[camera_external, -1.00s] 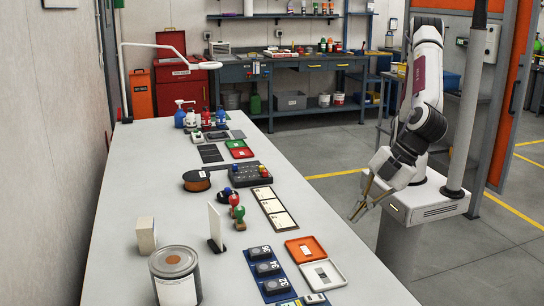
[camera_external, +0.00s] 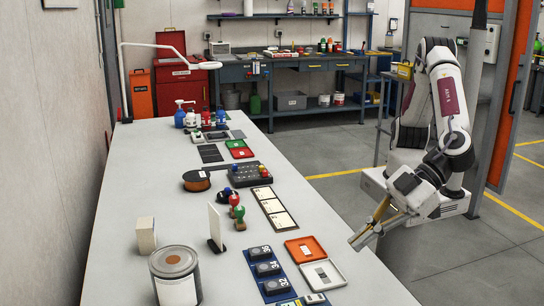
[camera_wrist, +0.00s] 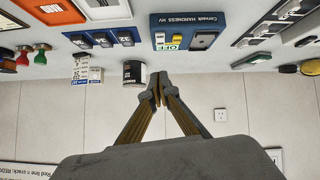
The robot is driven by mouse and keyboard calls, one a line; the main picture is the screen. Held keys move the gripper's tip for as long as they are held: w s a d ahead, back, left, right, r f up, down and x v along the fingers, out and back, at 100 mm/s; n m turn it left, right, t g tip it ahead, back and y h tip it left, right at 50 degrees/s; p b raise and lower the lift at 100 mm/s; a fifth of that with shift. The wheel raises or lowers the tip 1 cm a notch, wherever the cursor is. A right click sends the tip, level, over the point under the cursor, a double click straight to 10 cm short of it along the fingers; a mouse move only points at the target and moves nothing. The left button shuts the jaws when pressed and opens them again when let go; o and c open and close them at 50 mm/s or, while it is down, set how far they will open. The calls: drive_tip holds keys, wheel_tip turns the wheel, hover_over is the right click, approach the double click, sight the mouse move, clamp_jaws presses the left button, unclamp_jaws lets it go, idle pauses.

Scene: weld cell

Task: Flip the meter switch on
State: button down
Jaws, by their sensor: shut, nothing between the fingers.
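In the wrist view, a blue box with a printed label (camera_wrist: 222,19) and a dark square face lies on the bench. It carries a small white and yellow part, possibly a switch (camera_wrist: 160,38), beside a green patch that seems to read OFF (camera_wrist: 170,47). I cannot tell whether this box is the meter. No meter is clear in the external view. My gripper (camera_wrist: 158,80) is shut and empty, its tips below the box in the picture and apart from it.
The orange tray (camera_external: 305,248), a blue rack with dark blocks (camera_external: 268,268), a tin can (camera_external: 176,272) and stamps (camera_external: 237,214) stand on the white bench (camera_external: 135,180).

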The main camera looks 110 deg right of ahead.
drive_tip(key=shift+w+r+m, duration=0.15)
drive_tip(key=shift+m, duration=0.85)
drive_tip(key=shift+w, duration=0.1)
hover_over(318, 297)
drive_tip(key=f, duration=0.6)
drive_tip(key=shift+s+d, duration=0.1)
drive_tip(key=shift+s, duration=0.3)
drive_tip(key=f, duration=0.2)
drive_tip(key=shift+w+f, duration=0.25)
drive_tip(key=shift+f, duration=0.1)
drive_tip(key=shift+w+f, duration=0.1)
drive_tip(key=shift+f, duration=0.55)
drive_tip(key=shift+f, duration=0.1)
